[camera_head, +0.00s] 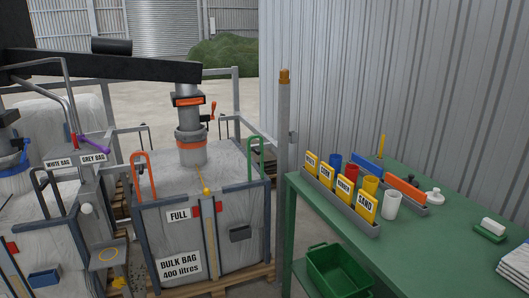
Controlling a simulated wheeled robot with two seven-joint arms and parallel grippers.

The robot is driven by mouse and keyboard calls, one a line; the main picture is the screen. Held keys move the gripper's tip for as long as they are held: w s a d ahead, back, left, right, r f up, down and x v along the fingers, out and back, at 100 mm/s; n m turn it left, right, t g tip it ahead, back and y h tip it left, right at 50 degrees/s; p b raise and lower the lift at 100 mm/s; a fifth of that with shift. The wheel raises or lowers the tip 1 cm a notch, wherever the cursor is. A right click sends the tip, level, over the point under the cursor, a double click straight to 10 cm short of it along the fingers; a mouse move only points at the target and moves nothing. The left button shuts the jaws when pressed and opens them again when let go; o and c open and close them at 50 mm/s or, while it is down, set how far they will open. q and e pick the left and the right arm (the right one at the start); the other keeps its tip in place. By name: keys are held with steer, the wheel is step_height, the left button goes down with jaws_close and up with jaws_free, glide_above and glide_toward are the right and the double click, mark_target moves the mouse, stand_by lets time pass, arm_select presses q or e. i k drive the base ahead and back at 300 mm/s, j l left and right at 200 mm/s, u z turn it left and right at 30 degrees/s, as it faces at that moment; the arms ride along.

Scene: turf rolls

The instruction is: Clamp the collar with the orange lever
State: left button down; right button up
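A grey spout collar with an orange band (190,143) sits around the neck on top of the clear-wrapped bulk bag (225,230). An orange lever (213,110) stands upright at the right of the spout, above the band. A dark block with an orange label (188,101) is directly above, under a dark overhead beam (140,68). From this view I cannot tell whether the collar is tight on the neck. Neither of my grippers shows in the view.
An orange hoop (145,172) and a green hoop (256,158) rise at the bag frame's corners. A grey post (284,190) stands between the frame and the green table (420,240). A green crate (338,270) is below. A second spout with a blue band (14,162) is at left.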

mark_target(214, 104)
steer(key=i+j+z, duration=0.45)
steer(key=j, duration=0.2)
steer(key=j+z, duration=0.2)
steer(key=j, duration=0.2)
steer(key=i+j+z, duration=0.25)
steer(key=j, duration=0.15)
steer(key=j+z, duration=0.2)
steer(key=j, duration=0.2)
steer(key=j+z, duration=0.1)
steer(key=j, duration=0.4)
steer(key=i, duration=0.05)
